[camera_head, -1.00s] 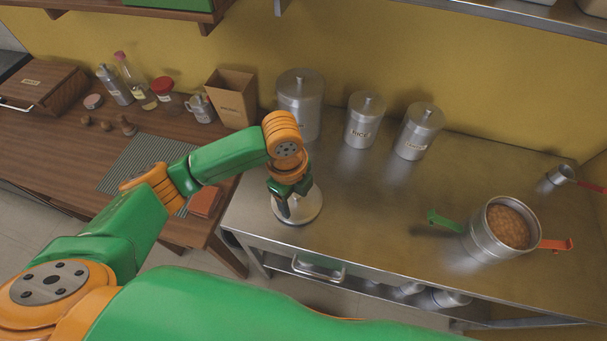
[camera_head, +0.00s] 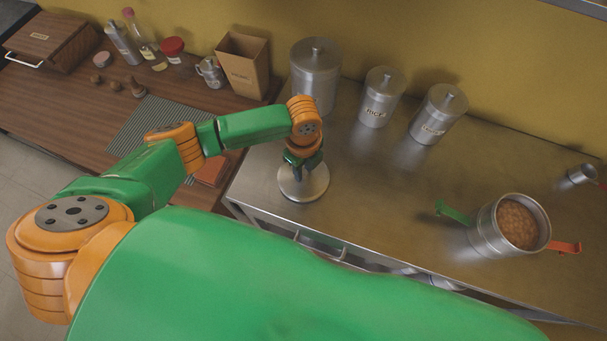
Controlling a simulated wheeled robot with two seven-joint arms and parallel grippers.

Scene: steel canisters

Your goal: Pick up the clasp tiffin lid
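The clasp tiffin lid (camera_head: 303,190), a round shiny steel disc, lies at the left front edge of the steel counter. My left gripper (camera_head: 302,168) points down over the lid's middle. Its dark fingers cover the centre of the lid, so I cannot tell whether they are closed on anything. The open steel tiffin (camera_head: 487,236) stands at the right of the counter, filled with brown food, with a green clasp (camera_head: 454,213) on its left and an orange-red clasp (camera_head: 566,248) on its right. My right gripper is out of view.
Several lidded steel canisters, including one labelled RICE (camera_head: 379,105), stand along the back wall. A small steel cup (camera_head: 582,174) is at the far right. A cardboard box (camera_head: 243,68) stands on the wooden counter to the left. The middle of the steel counter is clear.

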